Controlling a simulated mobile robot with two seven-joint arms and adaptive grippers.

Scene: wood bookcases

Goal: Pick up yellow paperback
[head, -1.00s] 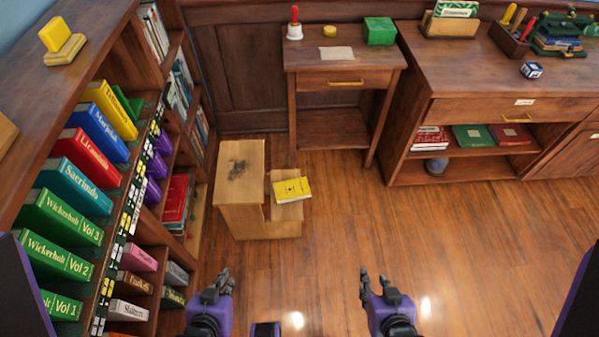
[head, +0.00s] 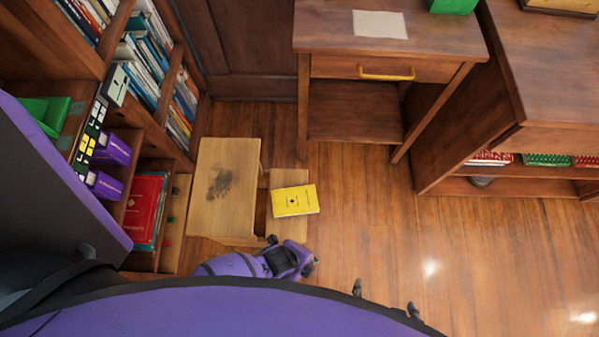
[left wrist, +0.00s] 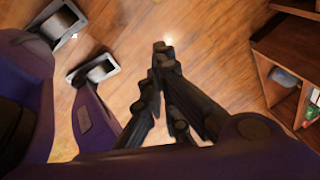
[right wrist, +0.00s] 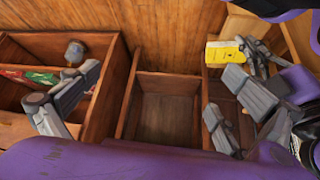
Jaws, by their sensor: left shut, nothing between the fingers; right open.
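The yellow paperback (head: 295,200) lies flat on the lower step of the wooden step stool (head: 218,200) in the head view. It also shows in the right wrist view (right wrist: 224,52). My left gripper (head: 308,267) is just in front of the stool, apart from the book. Its shut, empty fingers show in the left wrist view (left wrist: 163,62) over bare floor; the book is outside that view. My right gripper (head: 385,298) is open and empty, right of and nearer than the left one. My purple arm hides much of it. Its spread fingers frame the right wrist view (right wrist: 155,85).
A bookcase (head: 185,55) stands at the left, with purple boxes (head: 112,150) and red books (head: 146,208). A small table (head: 340,66) stands behind the stool, and a low cabinet (head: 447,150) at the right. The floor (head: 370,230) right of the stool is clear.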

